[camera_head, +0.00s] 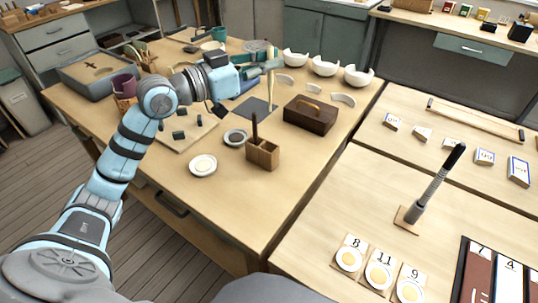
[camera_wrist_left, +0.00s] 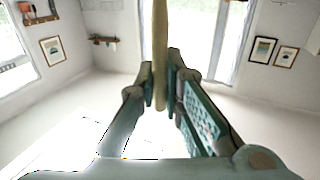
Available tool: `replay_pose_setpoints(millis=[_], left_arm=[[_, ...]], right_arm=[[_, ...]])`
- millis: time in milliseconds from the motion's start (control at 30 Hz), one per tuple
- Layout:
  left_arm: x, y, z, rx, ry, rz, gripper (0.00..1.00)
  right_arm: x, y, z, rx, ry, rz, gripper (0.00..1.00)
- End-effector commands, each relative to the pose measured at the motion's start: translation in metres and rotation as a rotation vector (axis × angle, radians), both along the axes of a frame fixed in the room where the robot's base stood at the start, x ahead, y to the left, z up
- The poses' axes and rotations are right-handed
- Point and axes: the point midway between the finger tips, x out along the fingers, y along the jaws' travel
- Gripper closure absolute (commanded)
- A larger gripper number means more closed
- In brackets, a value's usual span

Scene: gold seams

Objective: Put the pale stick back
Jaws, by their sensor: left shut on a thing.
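The pale stick (camera_head: 271,88) is held upright in my left gripper (camera_head: 268,63), above a dark square mat (camera_head: 254,109). In the left wrist view the pale stick (camera_wrist_left: 160,45) stands between the two fingers of my left gripper (camera_wrist_left: 162,90), which are shut on it. A wooden block holder (camera_head: 263,154) stands nearer on the table, with one dark stick (camera_head: 255,126) upright in it. The stick's lower end is close above the mat; I cannot tell whether it touches. My right gripper is not in view.
White broken bowls (camera_head: 325,66) line the back. The table's front is clear.

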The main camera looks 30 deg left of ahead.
Motion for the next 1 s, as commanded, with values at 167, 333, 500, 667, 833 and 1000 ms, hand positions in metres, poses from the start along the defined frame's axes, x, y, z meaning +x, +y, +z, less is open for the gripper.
replay_pose_setpoints(millis=[167,333,500,667,833,1000], left_arm=[[-0.001,0.0,-0.077,-0.002,0.006,0.0,1.0],[-0.001,0.0,-0.123,-0.001,0.002,0.002,1.0],[-0.001,0.0,-0.149,-0.001,0.002,0.003,1.0],[-0.002,0.0,-0.173,-0.001,0.001,0.002,1.0],[-0.002,0.0,-0.171,0.0,-0.001,0.002,1.0],[-0.002,0.0,-0.174,0.0,-0.001,0.002,0.9]], right_arm=[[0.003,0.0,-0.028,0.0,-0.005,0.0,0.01],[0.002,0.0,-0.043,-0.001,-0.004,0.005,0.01],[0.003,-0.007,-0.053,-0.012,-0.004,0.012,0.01],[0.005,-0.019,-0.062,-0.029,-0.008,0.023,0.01],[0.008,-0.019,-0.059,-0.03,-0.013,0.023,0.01],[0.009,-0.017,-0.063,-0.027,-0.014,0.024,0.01]])
